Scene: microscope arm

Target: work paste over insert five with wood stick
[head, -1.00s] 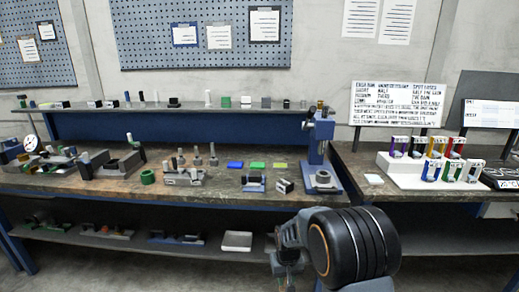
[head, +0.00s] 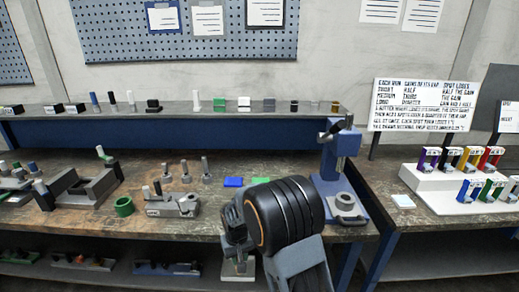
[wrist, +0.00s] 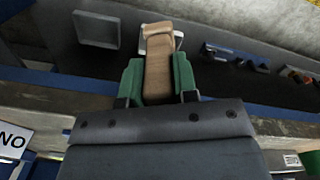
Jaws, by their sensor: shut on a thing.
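My gripper (wrist: 158,78) has green fingers and is shut on a tan wood stick (wrist: 157,62), which points away from the palm in the wrist view. In the head view my gripper is low and left of the black arm joint, in front of the bench, and the stick cannot be made out there. I cannot tell which thing is insert five, and no paste can be made out.
A raised shelf (head: 70,126) behind carries small parts. On the right bench, a white stepped stand (head: 425,180) holds several coloured pieces.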

